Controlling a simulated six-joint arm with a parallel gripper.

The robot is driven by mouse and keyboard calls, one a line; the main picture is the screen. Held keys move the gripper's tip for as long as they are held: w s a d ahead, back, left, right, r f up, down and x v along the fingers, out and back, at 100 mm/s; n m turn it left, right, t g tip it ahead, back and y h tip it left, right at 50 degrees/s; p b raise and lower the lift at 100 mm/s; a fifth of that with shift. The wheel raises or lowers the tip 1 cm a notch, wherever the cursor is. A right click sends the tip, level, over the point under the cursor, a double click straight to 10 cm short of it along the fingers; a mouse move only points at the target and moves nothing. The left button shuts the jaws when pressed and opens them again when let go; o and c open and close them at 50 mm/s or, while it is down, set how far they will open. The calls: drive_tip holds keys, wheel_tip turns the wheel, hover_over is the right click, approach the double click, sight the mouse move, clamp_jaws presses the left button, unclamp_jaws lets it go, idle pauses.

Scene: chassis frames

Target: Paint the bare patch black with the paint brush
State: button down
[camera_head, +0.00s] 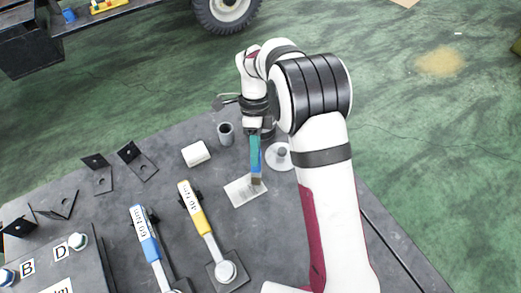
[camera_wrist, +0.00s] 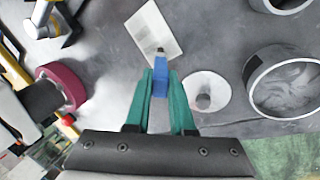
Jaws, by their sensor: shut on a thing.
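My gripper (camera_head: 255,150) has green fingers, which also show in the wrist view (camera_wrist: 160,95). It is shut on the paint brush, whose blue body shows between the fingertips (camera_wrist: 160,82). The brush points down, with a dark tip in the wrist view and a brownish end in the head view (camera_head: 257,180). A pale rectangular plate (camera_head: 240,193), probably bearing the bare patch, lies flat on the grey table; it also shows in the wrist view (camera_wrist: 153,28). The brush end overlaps the plate's right edge. I cannot tell whether they touch.
A white disc with a grey peg (camera_head: 271,160) stands right of the brush. Yellow (camera_head: 200,220) and blue (camera_head: 148,240) torque tools lie nearer. Black brackets (camera_head: 103,180) are further left.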

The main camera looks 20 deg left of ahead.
drive_tip(key=shift+s+a, duration=3)
drive_tip(key=shift+w+d, duration=3.15)
drive_tip(key=shift+w, duration=0.95)
wheel_tip(320, 180, up, 8)
drive_tip(key=s+a+r, duration=0.4)
drive_tip(key=s+a, duration=0.1)
drive_tip(key=s, duration=0.4)
drive_tip(key=f, duration=0.5)
drive_tip(key=shift+s+a, duration=0.1)
drive_tip(key=shift+s, duration=0.15)
